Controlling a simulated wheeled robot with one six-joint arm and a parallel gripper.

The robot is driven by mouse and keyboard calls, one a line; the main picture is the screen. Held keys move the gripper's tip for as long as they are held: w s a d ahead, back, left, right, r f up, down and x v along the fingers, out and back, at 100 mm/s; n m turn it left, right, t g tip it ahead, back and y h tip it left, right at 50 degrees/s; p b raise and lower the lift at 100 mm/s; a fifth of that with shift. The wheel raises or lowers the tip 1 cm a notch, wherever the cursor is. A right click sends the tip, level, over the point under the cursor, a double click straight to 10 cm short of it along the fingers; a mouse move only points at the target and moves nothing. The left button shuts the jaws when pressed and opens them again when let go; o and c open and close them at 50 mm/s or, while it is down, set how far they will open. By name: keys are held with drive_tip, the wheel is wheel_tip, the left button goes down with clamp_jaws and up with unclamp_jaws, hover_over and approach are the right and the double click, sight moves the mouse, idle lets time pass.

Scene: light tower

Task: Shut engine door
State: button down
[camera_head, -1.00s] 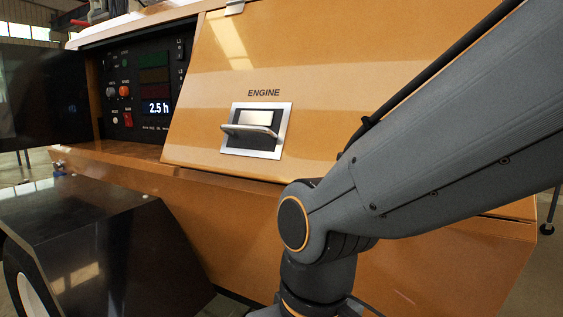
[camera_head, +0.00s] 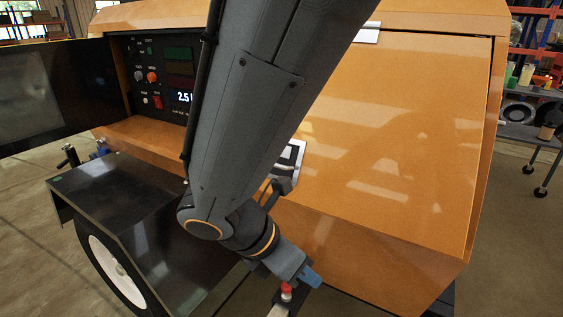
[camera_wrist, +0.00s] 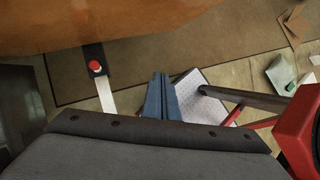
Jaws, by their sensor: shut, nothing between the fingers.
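The engine door (camera_head: 400,130) is the large orange panel on the side of the light tower. It lies against the body, with a thin dark seam along its top and right edges; I cannot tell whether it is fully latched. Its silver handle (camera_head: 290,160) is partly hidden behind my arm, and the lever stands out from its plate. My gripper (camera_head: 312,278) is low in front of the orange body, below the handle and apart from it. In the wrist view its blue-grey fingers (camera_wrist: 160,98) are together and empty, pointing over the floor, with an orange surface (camera_wrist: 110,22) above.
A black panel cover (camera_head: 40,95) stands open at the left beside the control panel (camera_head: 152,75). A black fender (camera_head: 130,205) over a wheel sits lower left. A red button (camera_head: 286,290) is near my gripper. A shelf (camera_head: 540,60) and workbench stand at the right.

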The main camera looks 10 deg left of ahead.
drive_tip(key=a+r+n+t+y+p, duration=0.1)
drive_tip(key=a+r+n+t+p, duration=1.05)
drive_tip(key=n+p, duration=1.05)
drive_tip(key=w+d+f+g+p, duration=0.2)
drive_tip(key=w+f+g+p, duration=0.1)
drive_tip(key=w, duration=0.9)
drive_tip(key=shift+w+f+p, duration=0.2)
drive_tip(key=shift+f+p, duration=0.15)
drive_tip(key=shift+p, duration=0.25)
